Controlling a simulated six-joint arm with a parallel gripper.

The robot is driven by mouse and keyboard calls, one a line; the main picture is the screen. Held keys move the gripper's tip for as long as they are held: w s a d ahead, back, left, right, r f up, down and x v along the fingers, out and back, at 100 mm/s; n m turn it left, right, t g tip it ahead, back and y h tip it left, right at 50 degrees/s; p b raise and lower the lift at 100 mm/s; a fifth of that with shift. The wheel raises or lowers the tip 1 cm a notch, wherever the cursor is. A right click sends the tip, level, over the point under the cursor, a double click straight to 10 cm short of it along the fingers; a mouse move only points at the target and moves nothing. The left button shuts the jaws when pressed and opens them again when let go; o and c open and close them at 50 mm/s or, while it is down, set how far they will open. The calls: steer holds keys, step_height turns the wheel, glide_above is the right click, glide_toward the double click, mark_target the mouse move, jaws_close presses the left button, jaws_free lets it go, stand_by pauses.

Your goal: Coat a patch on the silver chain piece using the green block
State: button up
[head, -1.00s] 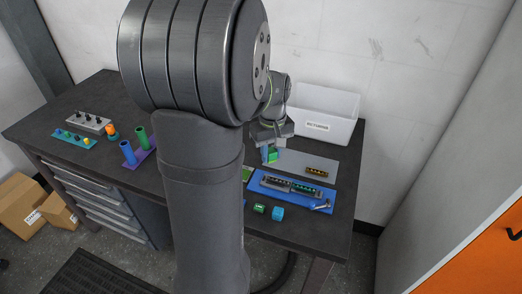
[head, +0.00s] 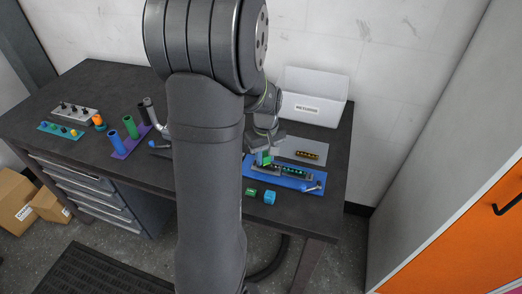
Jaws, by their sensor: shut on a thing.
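My gripper (head: 267,148) points down over the blue tray (head: 253,177) on the workbench. It is shut on the green block (head: 267,159), which sits low between the fingers. The block is at the left part of the silver chain piece (head: 278,170) in the tray; I cannot tell whether they touch. The gripper and block hide part of that chain piece. A darker piece with green spots (head: 297,171) lies to its right in the same tray.
A grey mat with an orange-and-black piece (head: 307,154) lies behind the tray, before a white bin (head: 313,105). A small tool (head: 313,186) lies at the tray's right. A green block (head: 251,192) and blue cube (head: 270,197) stand in front. Coloured tubes (head: 131,127) stand left.

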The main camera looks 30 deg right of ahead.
mark_target(279, 166)
steer(key=shift+s+d+f, duration=0.1)
steer(key=shift+s+d, duration=1.45)
steer(key=shift+s, duration=0.05)
steer(key=shift+w+a, duration=1.95)
steer(key=shift+w, duration=0.05)
steer(key=shift+w+a, duration=0.15)
steer(key=shift+r, duration=4.1)
